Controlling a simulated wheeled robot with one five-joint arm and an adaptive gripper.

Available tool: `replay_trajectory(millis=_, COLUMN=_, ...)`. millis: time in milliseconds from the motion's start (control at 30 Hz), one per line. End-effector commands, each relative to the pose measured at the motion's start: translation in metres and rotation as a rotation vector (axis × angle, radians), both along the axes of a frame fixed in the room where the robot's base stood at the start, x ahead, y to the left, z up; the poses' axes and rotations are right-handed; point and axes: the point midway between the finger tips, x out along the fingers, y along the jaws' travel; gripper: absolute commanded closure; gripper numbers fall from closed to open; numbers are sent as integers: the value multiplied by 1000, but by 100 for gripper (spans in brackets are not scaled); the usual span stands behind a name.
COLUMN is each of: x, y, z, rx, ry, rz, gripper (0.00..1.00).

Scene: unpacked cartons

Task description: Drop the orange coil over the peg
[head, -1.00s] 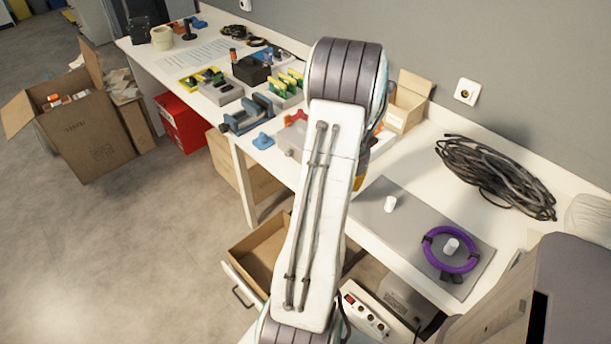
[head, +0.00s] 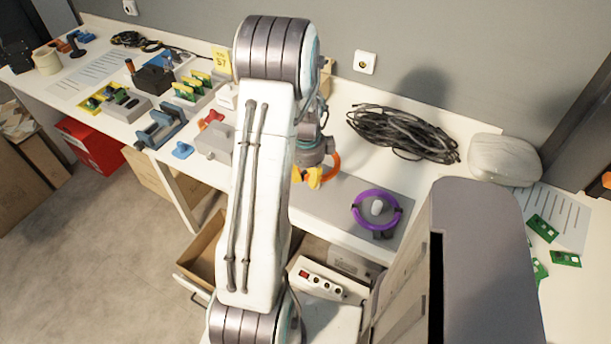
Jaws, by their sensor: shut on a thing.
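My gripper (head: 312,178), with yellow fingers, shows partly past the right side of my arm. It is shut on the orange coil (head: 336,166), of which only an orange arc shows. The coil is held over the left part of the grey board (head: 335,211). The board's other white peg is hidden behind my arm and gripper now.
A black cable bundle (head: 400,135) lies behind the board, by the wall. A pale rounded object (head: 505,158) and green circuit cards (head: 543,228) are to the right. A blue clamp-like tool (head: 165,127) is left of my arm. An open drawer (head: 205,250) is below the table.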

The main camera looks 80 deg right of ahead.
Motion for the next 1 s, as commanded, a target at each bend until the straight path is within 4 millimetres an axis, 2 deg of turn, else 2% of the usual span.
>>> replay_trajectory(millis=367, x=0, y=-1, z=-8, rx=0, ry=-2, rz=-40, gripper=100)
replay_trajectory(millis=667, x=0, y=0, z=-27, rx=1, ry=-2, rz=-38, gripper=100)
replay_trajectory(millis=933, x=0, y=0, z=-51, rx=0, ry=-2, rz=-38, gripper=100)
replay_trajectory(millis=1000, x=0, y=-1, z=-46, rx=-2, ry=-2, rz=-38, gripper=100)
